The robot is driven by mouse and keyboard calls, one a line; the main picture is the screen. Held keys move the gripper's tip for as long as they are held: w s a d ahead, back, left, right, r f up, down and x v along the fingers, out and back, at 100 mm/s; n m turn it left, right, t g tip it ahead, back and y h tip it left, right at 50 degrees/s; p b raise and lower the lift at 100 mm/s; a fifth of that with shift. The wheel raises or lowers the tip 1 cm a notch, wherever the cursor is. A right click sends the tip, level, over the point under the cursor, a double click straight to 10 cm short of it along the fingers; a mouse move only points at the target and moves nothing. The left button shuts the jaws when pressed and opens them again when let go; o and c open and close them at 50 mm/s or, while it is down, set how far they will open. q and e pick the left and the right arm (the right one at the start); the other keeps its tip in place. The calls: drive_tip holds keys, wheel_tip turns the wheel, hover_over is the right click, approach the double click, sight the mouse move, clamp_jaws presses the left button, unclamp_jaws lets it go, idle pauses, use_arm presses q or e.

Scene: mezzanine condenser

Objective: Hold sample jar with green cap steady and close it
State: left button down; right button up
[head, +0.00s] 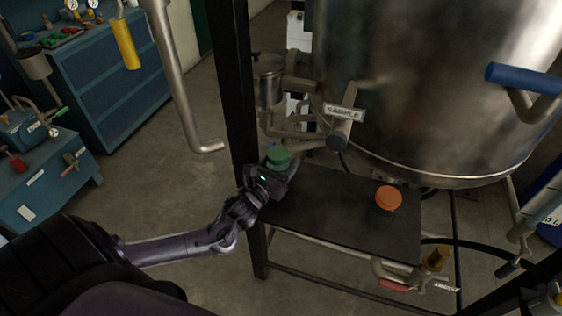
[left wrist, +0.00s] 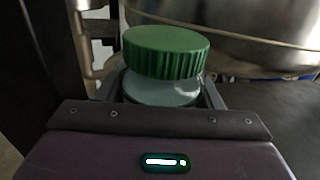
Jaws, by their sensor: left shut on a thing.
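The sample jar with green cap (head: 278,157) stands at the left end of a dark shelf (head: 330,205), under the sampling valve. In the left wrist view the ribbed green cap (left wrist: 165,52) sits over the pale jar body (left wrist: 160,88), and it looks slightly tilted. My left gripper (head: 276,172) is shut on the jar body below the cap; the gripper also shows in the left wrist view (left wrist: 160,98). The jar's lower part is hidden by the gripper. My right gripper is in neither view.
A jar with an orange cap (head: 388,199) stands on the right of the shelf. A steel tank (head: 430,90) rises behind, with a SAMPLE tag (head: 343,112) on the piping. A black post (head: 237,110) stands close left of my gripper. The shelf's middle is clear.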

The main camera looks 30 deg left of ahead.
use_arm(q)
drive_tip(key=shift+c, duration=2)
unclamp_jaws()
drive_tip(key=shift+f, duration=0.15)
drive_tip(key=shift+r, duration=0.2)
drive_tip(key=s, duration=1.2)
drive_tip(key=shift+d+b, duration=0.25)
drive_tip(key=shift+b, duration=0.1)
